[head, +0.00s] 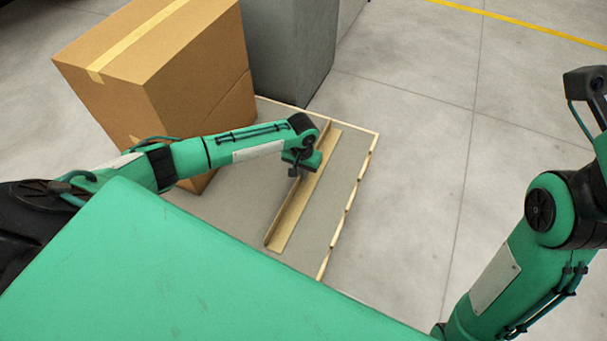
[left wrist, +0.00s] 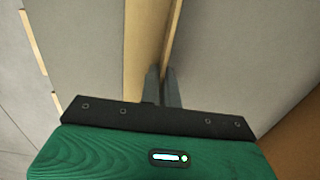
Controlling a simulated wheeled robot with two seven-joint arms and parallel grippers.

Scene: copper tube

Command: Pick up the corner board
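The corner board (head: 290,222) is a long tan L-shaped strip lying on a grey platform. One flange is flat and the other stands up along its left side. It also shows in the left wrist view (left wrist: 146,45), running away from my fingers. My left gripper (head: 294,172) is at the upright flange, past the middle of the board. In the left wrist view, the fingers of my left gripper (left wrist: 162,88) are close together with the upright flange between them. Their tips are partly hidden. My right arm is at the right edge; its gripper is not seen.
The grey platform (head: 335,190) has pale wooden edging. A large taped cardboard box (head: 200,95) stands on it at the left, close to my left forearm. A grey block (head: 290,45) stands behind. Concrete floor (head: 420,150) to the right is clear.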

